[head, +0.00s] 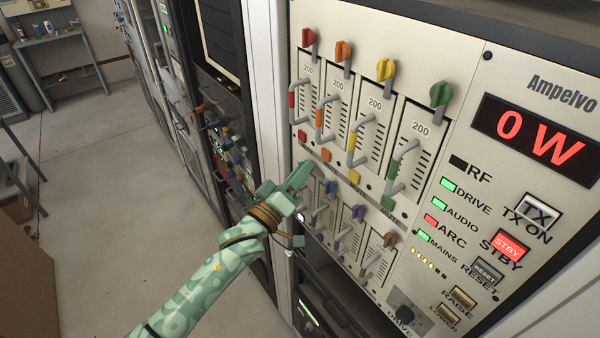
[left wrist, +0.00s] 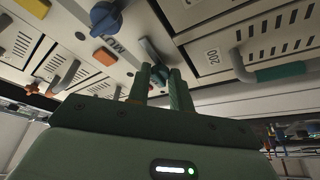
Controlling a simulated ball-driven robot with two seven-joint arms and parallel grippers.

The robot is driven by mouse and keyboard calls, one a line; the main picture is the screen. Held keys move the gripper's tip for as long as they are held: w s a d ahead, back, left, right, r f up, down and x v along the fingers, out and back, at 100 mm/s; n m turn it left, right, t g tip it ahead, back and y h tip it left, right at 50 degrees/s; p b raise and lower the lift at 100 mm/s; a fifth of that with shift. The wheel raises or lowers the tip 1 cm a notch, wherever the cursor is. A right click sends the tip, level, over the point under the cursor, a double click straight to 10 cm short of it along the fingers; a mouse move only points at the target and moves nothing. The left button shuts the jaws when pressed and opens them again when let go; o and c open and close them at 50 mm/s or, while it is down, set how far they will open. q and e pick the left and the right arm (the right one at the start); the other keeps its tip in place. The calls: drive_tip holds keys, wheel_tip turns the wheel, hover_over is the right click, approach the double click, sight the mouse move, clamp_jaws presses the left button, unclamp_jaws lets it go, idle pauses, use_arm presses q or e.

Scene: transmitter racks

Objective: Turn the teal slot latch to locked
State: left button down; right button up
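The teal slot latch (left wrist: 159,75) shows in the left wrist view, set on the pale panel between the two fingertips of my left gripper (left wrist: 163,80). The fingers are close together with the latch's grip between them. In the head view my left gripper (head: 299,178) reaches the left end of the lower row of slots, and its fingers hide most of the latch there. The latch's exact angle is hard to tell. My right gripper is in neither view.
Blue (head: 331,187), purple (head: 358,212) and brown (head: 390,240) latches stand close along the lower row. Handles of the upper row, such as the red one (head: 298,95), stick out above. A display (head: 536,138) reads 0 W. Open floor (head: 120,180) lies left.

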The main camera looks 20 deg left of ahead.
use_arm(q)
drive_tip(key=shift+f+m, duration=0.1)
drive_tip(key=shift+m, duration=0.4)
drive_tip(key=m+g+h+b, duration=0.2)
drive_tip(key=m+h, duration=0.1)
drive_tip(key=m, duration=0.5)
drive_tip(key=m+g+h+b, duration=0.1)
drive_tip(key=m+g+h, duration=0.1)
drive_tip(key=m, duration=0.6)
drive_tip(key=a+m+g+h+b, duration=0.1)
drive_tip(key=m+g+h+b, duration=0.1)
drive_tip(key=m, duration=0.6)
drive_tip(key=shift+w+g+h+b, duration=0.35)
drive_tip(key=shift+g+h, duration=0.25)
drive_tip(key=shift+h, duration=0.5)
drive_tip(key=shift+m, duration=0.3)
drive_tip(key=c, duration=1.2)
unclamp_jaws()
drive_tip(key=shift+c, duration=0.2)
